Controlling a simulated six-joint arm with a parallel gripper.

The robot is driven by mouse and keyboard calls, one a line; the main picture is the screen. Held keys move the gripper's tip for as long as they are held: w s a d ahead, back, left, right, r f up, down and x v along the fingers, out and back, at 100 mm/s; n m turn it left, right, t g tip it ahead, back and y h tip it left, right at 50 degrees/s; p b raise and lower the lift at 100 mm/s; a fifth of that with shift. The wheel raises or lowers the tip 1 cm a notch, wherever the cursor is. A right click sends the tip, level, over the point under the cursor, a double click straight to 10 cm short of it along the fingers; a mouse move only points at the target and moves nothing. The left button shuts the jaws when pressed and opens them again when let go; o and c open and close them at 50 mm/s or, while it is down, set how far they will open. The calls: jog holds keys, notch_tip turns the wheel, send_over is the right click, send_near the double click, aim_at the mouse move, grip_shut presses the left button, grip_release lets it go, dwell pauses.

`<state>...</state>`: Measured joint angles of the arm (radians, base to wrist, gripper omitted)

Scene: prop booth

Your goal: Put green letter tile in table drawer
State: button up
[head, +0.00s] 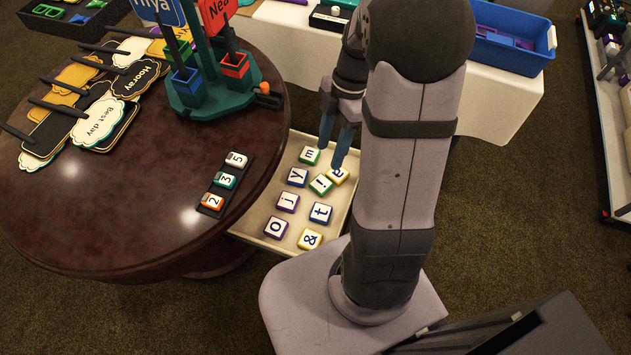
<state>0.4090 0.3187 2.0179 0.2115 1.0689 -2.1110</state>
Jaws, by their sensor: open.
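The table drawer (262,241) is pulled out from under the round table and holds several letter tiles. A green-edged tile marked "m" (309,155) lies in it near the far end. Another green-edged tile marked "!" (321,184) lies tilted near the middle, against or overlapping a yellow-edged tile (339,176). My gripper (332,157) points down over the drawer, fingers apart, with nothing seen between them. It is right of the "m" tile and beyond the "!" tile. Whether the fingertips touch any tile cannot be told. My arm hides the drawer's right side.
On the dark round table (110,220) are a black rack (210,207) with number tiles, a green stand (205,98) with signs, and several speech-bubble props (97,124) at left. A white-covered table (500,98) with a blue bin (512,42) stands behind.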

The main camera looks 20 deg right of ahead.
jog(key=s+a+m+t+h, duration=0.1)
jog(key=s+a+m+h, duration=0.2)
jog(key=s+a+m, duration=0.5)
jog(key=m, duration=1)
jog(key=shift+f+t, duration=0.25)
jog(key=shift+t, duration=0.15)
notch_tip(320, 180, up, 18)
jog(key=p, duration=1.7)
jog(key=shift+f, duration=0.2)
